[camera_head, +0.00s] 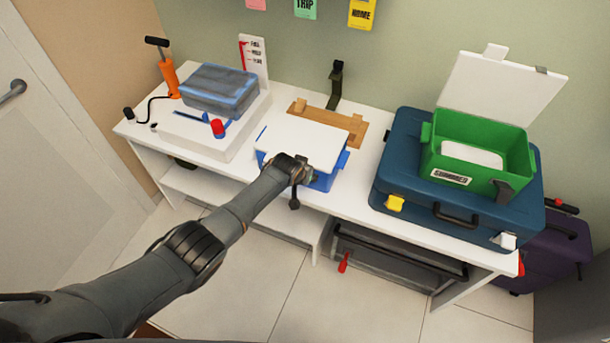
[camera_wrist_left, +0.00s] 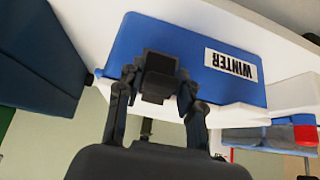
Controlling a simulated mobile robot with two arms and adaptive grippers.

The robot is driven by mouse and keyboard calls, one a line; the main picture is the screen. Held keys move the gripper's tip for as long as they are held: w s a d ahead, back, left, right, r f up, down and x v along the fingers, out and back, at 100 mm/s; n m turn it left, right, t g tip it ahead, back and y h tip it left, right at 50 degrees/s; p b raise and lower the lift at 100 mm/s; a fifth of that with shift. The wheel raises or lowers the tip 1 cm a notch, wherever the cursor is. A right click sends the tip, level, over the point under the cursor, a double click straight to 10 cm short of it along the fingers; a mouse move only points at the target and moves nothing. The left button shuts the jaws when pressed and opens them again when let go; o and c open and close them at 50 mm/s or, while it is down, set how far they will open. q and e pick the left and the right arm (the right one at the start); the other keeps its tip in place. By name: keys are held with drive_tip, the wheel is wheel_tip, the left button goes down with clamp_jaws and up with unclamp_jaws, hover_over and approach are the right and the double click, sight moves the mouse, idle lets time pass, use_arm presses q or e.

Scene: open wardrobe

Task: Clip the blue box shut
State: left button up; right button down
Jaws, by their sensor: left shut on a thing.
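The blue box (camera_head: 323,183) stands at the front middle of the white table. Its white lid (camera_head: 305,143) lies over its top. In the left wrist view the picture is turned over, and the blue front (camera_wrist_left: 140,35) carries a WINTER label (camera_wrist_left: 230,65). A dark clip (camera_wrist_left: 158,72) sits on this front face, between the fingers of my left gripper (camera_wrist_left: 158,90). My left gripper (camera_head: 304,174) is at the box's front side in the head view and shut on the clip. The arm hides part of the front there. My right gripper is not in view.
On the right, an open green box (camera_head: 470,155) stands on a dark blue suitcase (camera_head: 400,165). On the left, a blue-grey case (camera_head: 220,88) sits on a white block (camera_head: 185,135). A wooden board (camera_head: 345,122) lies behind the blue box.

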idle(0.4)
use_arm(q)
drive_tip(key=o, duration=1)
drive_tip(key=shift+w, duration=0.1)
drive_tip(key=shift+o, duration=0.2)
drive_tip(key=v, duration=1.2)
drive_tip(key=shift+d+f, duration=0.1)
drive_tip(key=shift+f, duration=0.05)
